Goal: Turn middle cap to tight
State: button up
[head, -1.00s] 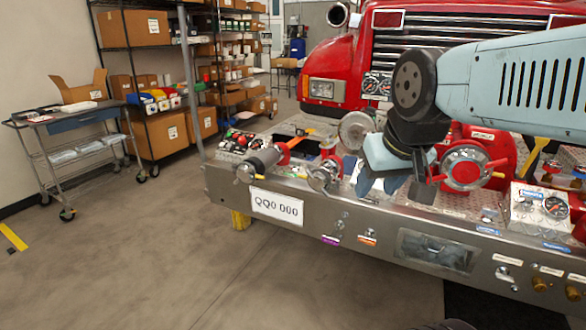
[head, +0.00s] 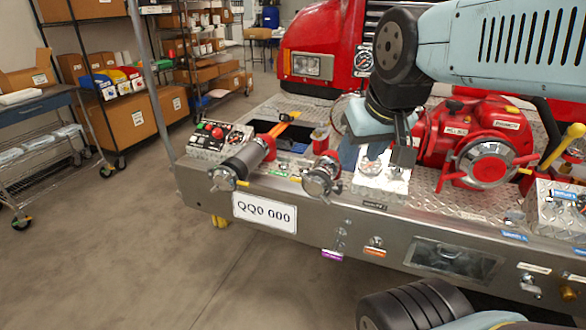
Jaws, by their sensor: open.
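Three capped outlets stand along the metal bumper (head: 300,222). The middle cap (head: 321,181) is a round silver cap with side lugs, on a short pipe with a red part behind it. My gripper (head: 376,158) is open and empty, pointing down just right of the middle cap and apart from it. Its two fingers are spread over a bright silver fitting on the bumper deck. The left cap (head: 222,179) ends a grey hose-like pipe. The right cap (head: 486,162) is silver and sits on the red pump (head: 460,130). I cannot tell how tight the middle cap is.
A control box with red and green buttons (head: 217,138) sits at the bumper's left end. A gauge box (head: 560,210) stands at the right. Shelves with cardboard boxes (head: 124,120) and a cart (head: 40,145) stand at the left. The floor before the bumper is clear.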

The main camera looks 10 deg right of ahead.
jog(key=w+a+f+t+y, duration=0.1)
jog(key=w+a+f, duration=0.3)
jog(key=w, duration=0.5)
jog(key=w+a+f+m+t, duration=0.1)
jog(key=w+a+f, duration=0.25)
jog(key=w, duration=0.55)
jog(key=w+a+f+t+y, duration=0.1)
jog(key=w+a+f, duration=0.25)
jog(key=w, duration=0.55)
jog(key=t+h, duration=0.2)
jog(key=h, duration=1.4)
send_near(302, 173)
jog(key=shift+m, duration=0.3)
jog(key=x, duration=0.7)
jog(key=f+x, duration=0.1)
jog(key=x, duration=0.3)
jog(key=shift+w+a, duration=0.2)
jog(key=shift+c, duration=0.3)
